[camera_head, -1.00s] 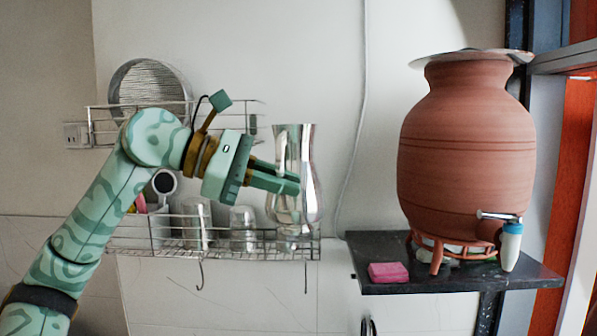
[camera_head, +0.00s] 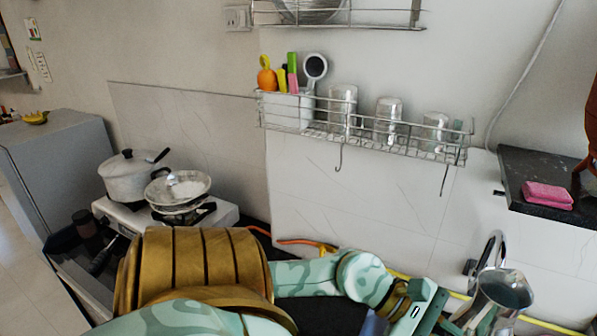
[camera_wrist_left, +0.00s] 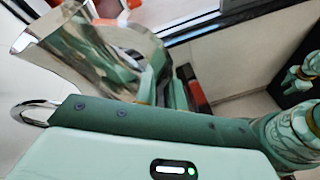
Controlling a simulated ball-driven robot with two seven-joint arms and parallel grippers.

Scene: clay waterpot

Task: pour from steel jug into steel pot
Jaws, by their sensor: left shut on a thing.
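The shiny steel jug (camera_head: 505,292) is low at the right in the head view, with its open mouth visible from above. My left gripper (camera_head: 452,322) is shut on the jug's side. The jug also shows in the left wrist view (camera_wrist_left: 95,50), with its rim at the upper left. A pale metal pot with a lid (camera_head: 126,180) stands on the stove at the left, far from the jug. A shallow pan (camera_head: 178,187) with pale contents sits beside it; I cannot tell which is the steel pot.
A wire rack (camera_head: 350,130) with steel cups hangs on the wall. A chrome tap (camera_head: 492,243) stands right behind the jug. A black shelf (camera_head: 535,165) with a pink sponge (camera_head: 548,195) is at the right. A fridge (camera_head: 60,155) stands left of the stove (camera_head: 215,215).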

